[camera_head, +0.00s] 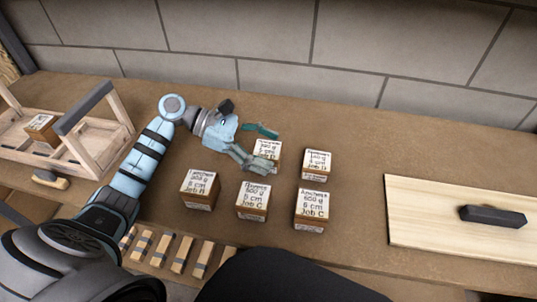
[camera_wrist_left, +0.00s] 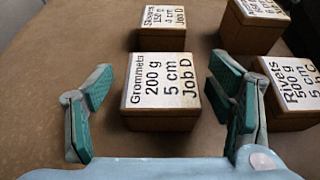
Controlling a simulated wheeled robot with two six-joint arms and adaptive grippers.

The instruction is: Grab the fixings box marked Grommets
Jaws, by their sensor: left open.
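The fixings box marked Grommets (camera_wrist_left: 160,85), a wooden block with a white label reading 200 g, 5 cm, Job D, stands on the bench. In the head view the Grommets box (camera_head: 268,149) is partly hidden by my left gripper (camera_head: 263,147). Gaps show between the pads and the box. My right gripper is not in view.
A Job D box (camera_head: 317,163) stands beyond it; a Rivets box (camera_head: 253,200), an Anchors box (camera_head: 311,208) and another labelled box (camera_head: 200,188) stand nearer. A wooden tote (camera_head: 95,155) is at left, a handled board (camera_head: 440,215) at right. The wall is behind.

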